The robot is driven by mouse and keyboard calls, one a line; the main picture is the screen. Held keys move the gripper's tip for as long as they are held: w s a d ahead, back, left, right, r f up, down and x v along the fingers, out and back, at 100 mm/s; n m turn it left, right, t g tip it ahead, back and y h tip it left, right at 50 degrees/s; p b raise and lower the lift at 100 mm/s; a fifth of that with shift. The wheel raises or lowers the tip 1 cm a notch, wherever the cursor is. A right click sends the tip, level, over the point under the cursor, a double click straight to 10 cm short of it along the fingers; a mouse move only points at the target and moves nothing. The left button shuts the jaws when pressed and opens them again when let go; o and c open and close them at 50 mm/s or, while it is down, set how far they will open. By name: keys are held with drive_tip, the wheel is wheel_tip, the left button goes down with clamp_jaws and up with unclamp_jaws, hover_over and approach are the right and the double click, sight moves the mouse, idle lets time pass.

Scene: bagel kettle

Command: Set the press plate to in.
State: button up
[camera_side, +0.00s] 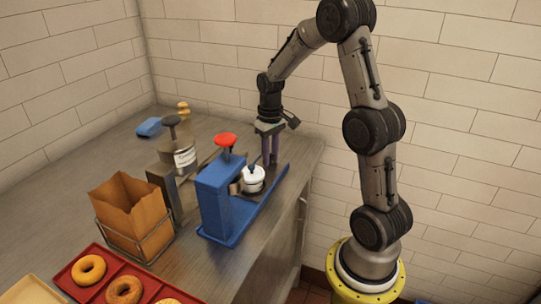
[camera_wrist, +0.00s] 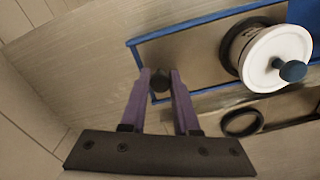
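The blue press (camera_side: 215,200) stands on the counter with a red knob (camera_side: 225,140) on top and a long blue base. A white lidded pot (camera_side: 253,180) with a dark blue knob sits beside its upright; it shows in the wrist view (camera_wrist: 265,60). A flat grey-brown plate (camera_wrist: 190,48) lies within the blue edging; I cannot tell for certain that it is the press plate. My gripper (camera_side: 270,162) points down over the base's far right end. Its purple fingers (camera_wrist: 160,74) are apart, with a dark round knob (camera_wrist: 160,84) between the tips. Whether they touch it is unclear.
A paper bag in a wire holder (camera_side: 132,215) and a red tray of bagels (camera_side: 100,258) stand at the front left. A labelled canister (camera_side: 183,158) and a blue item (camera_side: 149,127) are behind. The counter's right edge (camera_side: 308,180) is close to my gripper.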

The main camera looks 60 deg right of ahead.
clamp_jaws()
idle(1.0)
drive_tip(key=shift+a, duration=0.1)
